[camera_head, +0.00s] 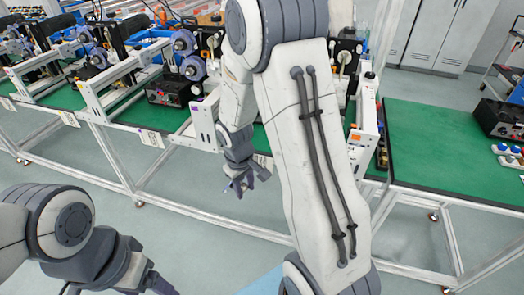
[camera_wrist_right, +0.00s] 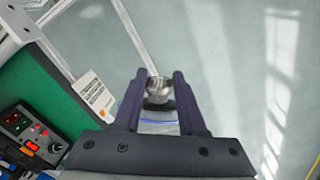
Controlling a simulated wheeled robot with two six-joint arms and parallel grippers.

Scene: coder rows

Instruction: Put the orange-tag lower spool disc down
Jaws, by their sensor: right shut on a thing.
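My right gripper (camera_head: 240,187) hangs in front of the green table's front edge in the head view. In the right wrist view its two dark fingers (camera_wrist_right: 158,95) are shut on the spool disc, of which a silver round hub (camera_wrist_right: 158,87) shows between the fingertips. A pale part with a blue edge shows lower between the fingers; most of the disc is hidden. In the head view I cannot make out the held disc. A white card with an orange mark (camera_wrist_right: 97,97) hangs at the table edge. My left gripper (camera_head: 152,284) is low at the bottom edge, partly cut off.
The green table (camera_head: 440,150) has a clear stretch at the right. Machines with blue spool discs (camera_head: 193,68) and white frames (camera_head: 365,140) fill its left part. A black box (camera_head: 500,118) stands far right. The floor (camera_head: 180,225) before the table is open.

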